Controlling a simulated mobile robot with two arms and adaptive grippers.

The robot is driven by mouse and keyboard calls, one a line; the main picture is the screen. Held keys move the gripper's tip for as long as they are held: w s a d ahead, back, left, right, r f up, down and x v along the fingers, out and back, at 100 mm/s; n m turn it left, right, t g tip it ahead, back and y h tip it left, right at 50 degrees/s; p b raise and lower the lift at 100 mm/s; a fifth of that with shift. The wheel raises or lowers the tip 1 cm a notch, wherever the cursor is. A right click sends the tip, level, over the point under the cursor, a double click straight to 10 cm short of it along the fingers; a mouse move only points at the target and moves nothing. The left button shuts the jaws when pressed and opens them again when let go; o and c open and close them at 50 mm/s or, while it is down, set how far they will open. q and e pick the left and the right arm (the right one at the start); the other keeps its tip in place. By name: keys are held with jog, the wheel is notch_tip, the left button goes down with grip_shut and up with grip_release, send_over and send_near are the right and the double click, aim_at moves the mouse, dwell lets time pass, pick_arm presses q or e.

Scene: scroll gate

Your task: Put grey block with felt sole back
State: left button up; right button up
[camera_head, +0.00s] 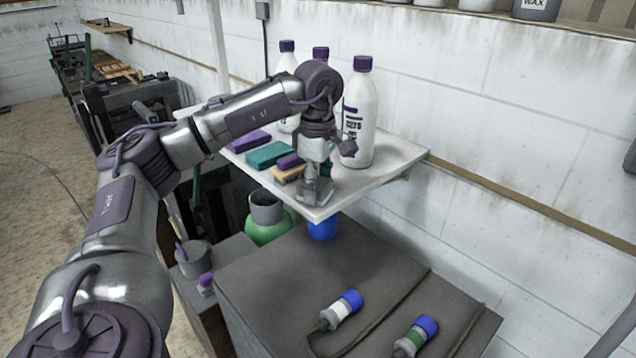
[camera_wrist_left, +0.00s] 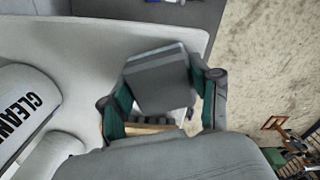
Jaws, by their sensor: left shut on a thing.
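My left gripper (camera_head: 317,190) is over the front corner of the white shelf (camera_head: 385,180), pointing down. It is shut on the grey block (camera_wrist_left: 158,78), which shows between its two fingers (camera_wrist_left: 160,92) in the left wrist view. In the head view the grey block (camera_head: 319,194) shows small at the fingertips, low over the shelf. I cannot tell whether it touches the shelf. Its felt sole cannot be made out. My right gripper is not in view.
A tan block with a purple top (camera_head: 289,172), a teal block (camera_head: 268,154) and a purple block (camera_head: 248,141) lie left of the gripper. White bottles with purple caps, one of them large (camera_head: 358,120), stand behind. The shelf's right part is clear.

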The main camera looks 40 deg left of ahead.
pick_arm(q)
jog(key=o, duration=0.6)
jog(key=shift+f, duration=0.15)
jog(key=o, duration=0.3)
jog(key=shift+o, duration=1)
